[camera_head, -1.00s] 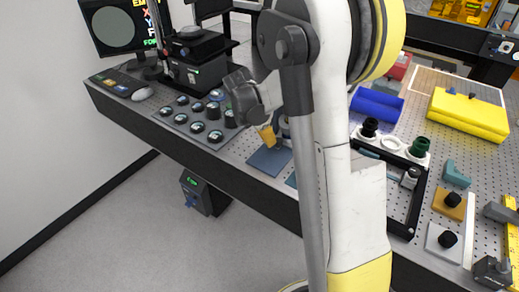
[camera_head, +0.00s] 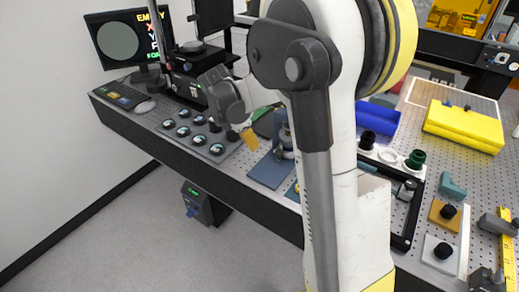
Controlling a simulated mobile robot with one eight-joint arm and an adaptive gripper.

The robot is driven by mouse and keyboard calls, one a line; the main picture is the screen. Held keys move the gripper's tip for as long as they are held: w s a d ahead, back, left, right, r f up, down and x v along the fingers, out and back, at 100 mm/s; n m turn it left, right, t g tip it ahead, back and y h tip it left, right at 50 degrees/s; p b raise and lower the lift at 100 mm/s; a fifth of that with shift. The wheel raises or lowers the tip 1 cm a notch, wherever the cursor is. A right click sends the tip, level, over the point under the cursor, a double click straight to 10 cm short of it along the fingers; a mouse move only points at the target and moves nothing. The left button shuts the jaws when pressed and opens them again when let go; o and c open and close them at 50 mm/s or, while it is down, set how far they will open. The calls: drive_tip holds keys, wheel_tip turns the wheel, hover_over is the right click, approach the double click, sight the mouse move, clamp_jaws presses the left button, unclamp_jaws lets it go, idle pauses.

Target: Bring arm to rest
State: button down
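My arm stands in the middle of the head view, with its white links and grey elbow hiding part of the table. My gripper (camera_head: 250,139) points down and right above the table, near the dark control panel with knobs. A tan-yellow tip shows at its end. I cannot make out the fingers well enough to tell whether they are apart or hold something. A blue-grey plate (camera_head: 270,170) lies on the table just below and right of it.
The perforated table (camera_head: 470,165) carries a knob panel (camera_head: 215,151), a monitor (camera_head: 122,38), a black stage (camera_head: 190,72), a blue block (camera_head: 378,117), a yellow case (camera_head: 464,126) and a black frame (camera_head: 404,238). The floor (camera_head: 130,235) at left is mostly clear, apart from a small black box (camera_head: 198,202).

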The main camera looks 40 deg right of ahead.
drive_tip(key=s+a+r+m+t+y, duration=0.2)
drive_tip(key=s+a+r+m+t, duration=0.2)
drive_tip(key=s+a+r+m, duration=0.45)
drive_tip(key=s+a+f+m+t+y+b, duration=0.1)
drive_tip(key=s+a+m+t+y, duration=0.1)
drive_tip(key=s+a+m, duration=0.6)
drive_tip(key=shift+s+a+t, duration=0.6)
drive_tip(key=shift+a+t, duration=0.2)
drive_tip(key=shift+t, duration=0.1)
drive_tip(key=shift+f, duration=0.1)
